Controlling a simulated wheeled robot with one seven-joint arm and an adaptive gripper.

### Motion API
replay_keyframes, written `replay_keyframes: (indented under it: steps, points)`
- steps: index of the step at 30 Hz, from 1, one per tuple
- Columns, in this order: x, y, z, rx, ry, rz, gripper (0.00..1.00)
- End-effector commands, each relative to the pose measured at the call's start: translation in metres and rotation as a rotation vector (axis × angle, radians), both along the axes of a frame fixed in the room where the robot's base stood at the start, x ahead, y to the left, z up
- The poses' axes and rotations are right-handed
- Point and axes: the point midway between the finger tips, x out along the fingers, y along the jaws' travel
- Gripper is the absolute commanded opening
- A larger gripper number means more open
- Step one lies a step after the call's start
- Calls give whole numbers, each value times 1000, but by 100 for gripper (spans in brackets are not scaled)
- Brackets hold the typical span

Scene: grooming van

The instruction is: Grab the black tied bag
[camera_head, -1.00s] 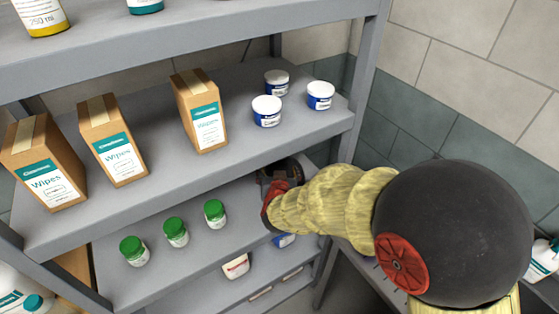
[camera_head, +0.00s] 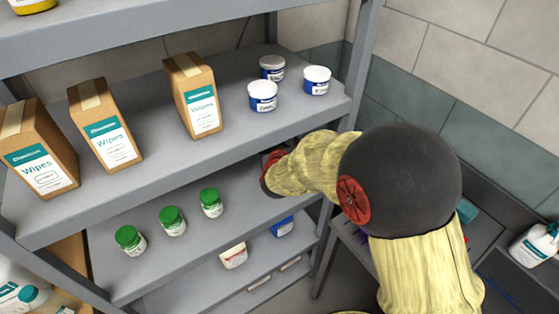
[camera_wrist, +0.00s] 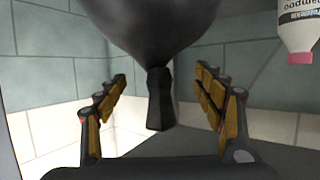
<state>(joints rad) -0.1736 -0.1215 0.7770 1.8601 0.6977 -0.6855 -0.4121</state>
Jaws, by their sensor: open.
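The black tied bag (camera_wrist: 150,25) shows at the top of the wrist view, its rounded body cut off by the frame edge. Its tied neck hangs down in the picture, between the two fingers. My gripper (camera_wrist: 160,82) is open, with a finger on each side of the neck and a gap on both sides. I see no contact. In the head view the bag is not visible. My arm reaches in between two shelf levels there, and the fingers are hidden.
Wipes boxes (camera_head: 103,127) and white-lidded tubs (camera_head: 263,95) stand on the shelf above my arm. Green-capped jars (camera_head: 172,220) stand on the shelf below it, to the left. A pink-capped bottle (camera_wrist: 298,35) is at the wrist view's upper right. A shelf post (camera_head: 361,65) stands close to my arm.

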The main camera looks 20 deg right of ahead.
Motion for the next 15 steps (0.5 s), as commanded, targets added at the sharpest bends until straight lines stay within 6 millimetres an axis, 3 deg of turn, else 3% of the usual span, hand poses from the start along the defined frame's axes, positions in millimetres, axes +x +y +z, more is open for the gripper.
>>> replay_keyframes:
  steps: [5,15]
  points:
    - [0,0,1,0,0,0,68]
    - [0,0,1,0,0,0,49]
